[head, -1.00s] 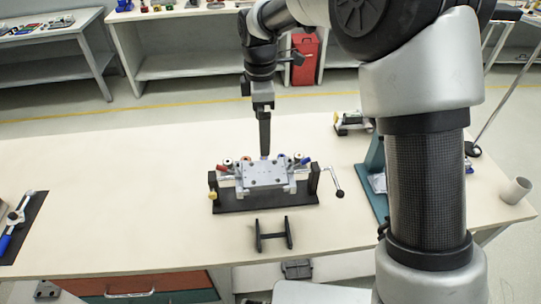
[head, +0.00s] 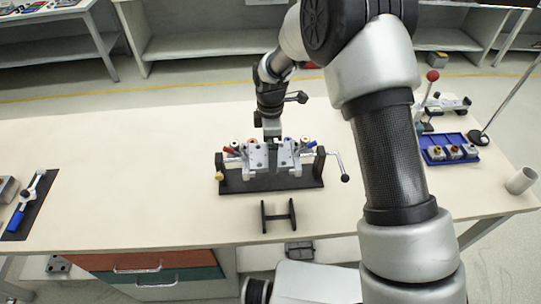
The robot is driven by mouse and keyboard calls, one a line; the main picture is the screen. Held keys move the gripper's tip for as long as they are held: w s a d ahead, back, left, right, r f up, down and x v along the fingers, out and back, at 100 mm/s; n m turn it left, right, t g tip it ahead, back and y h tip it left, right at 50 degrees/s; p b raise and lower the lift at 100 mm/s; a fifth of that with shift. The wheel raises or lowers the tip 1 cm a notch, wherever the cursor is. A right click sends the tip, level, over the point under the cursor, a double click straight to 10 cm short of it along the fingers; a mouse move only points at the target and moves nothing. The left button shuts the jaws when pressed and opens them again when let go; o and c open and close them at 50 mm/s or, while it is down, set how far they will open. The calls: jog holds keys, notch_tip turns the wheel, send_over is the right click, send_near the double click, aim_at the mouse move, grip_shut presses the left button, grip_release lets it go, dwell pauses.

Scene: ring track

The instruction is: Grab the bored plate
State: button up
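The bored plate (head: 257,158) is a pale grey block with dark holes. It sits in a fixture with a black base (head: 270,181) and black end posts, near the middle of the table. My gripper (head: 272,152) reaches down from behind and is at the plate's middle, over its top. Its dark fingers cover part of the plate. The fingertips are too small and overlapped to tell if they are open or shut, or touching the plate.
The fixture has red and blue handled clamps and a crank (head: 341,168) on its right. A small black stand (head: 278,216) is in front. A blue tray (head: 434,155) and a white cup (head: 521,181) are at right.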

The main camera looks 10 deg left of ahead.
jog(key=shift+f, duration=0.7)
jog(key=shift+r, duration=0.1)
jog(key=c, duration=1.7)
jog(key=shift+c, duration=0.2)
